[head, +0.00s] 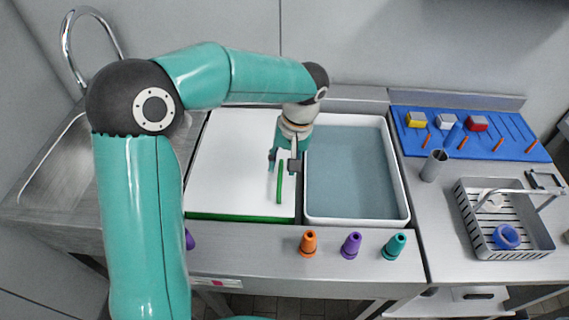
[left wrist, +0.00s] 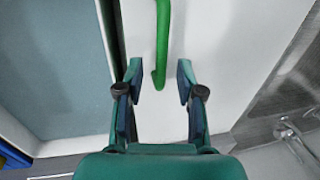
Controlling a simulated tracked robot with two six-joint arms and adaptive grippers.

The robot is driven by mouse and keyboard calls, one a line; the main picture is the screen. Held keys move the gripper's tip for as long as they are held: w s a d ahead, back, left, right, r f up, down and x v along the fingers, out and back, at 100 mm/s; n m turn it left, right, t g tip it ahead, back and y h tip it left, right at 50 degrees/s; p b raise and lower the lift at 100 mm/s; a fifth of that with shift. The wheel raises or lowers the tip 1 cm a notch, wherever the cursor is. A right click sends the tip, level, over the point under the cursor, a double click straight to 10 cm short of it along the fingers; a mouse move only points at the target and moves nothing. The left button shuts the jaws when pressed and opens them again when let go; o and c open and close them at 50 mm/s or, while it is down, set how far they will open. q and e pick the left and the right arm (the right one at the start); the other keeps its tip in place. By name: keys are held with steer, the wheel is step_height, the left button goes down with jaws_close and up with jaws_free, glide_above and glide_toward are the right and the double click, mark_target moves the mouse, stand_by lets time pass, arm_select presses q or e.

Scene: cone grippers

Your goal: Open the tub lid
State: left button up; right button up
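A white lid (head: 235,165) with a green front edge lies flat on the left of the worktop. A green bar handle (head: 280,185) runs front to back near its right side. The handle also shows in the left wrist view (left wrist: 163,35). The white-rimmed tub (head: 407,215) with a grey-blue inside sits to the right of the lid, its inside showing bare. My left gripper (head: 282,163) points down over the lid at the handle. In the left wrist view its fingers (left wrist: 159,75) are open, with one handle end between them. I cannot tell whether they touch it. My right gripper is not in view.
Orange (head: 309,243), purple (head: 351,245) and teal (head: 395,245) cones stand along the front edge. A metal cup (head: 433,166), a grey rack (head: 482,240) and a blue board (head: 510,153) are at the right. A sink and tap (head: 68,35) are at the left.

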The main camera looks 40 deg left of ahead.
arm_select(q)
steer(key=shift+f, duration=0.2)
jaws_close()
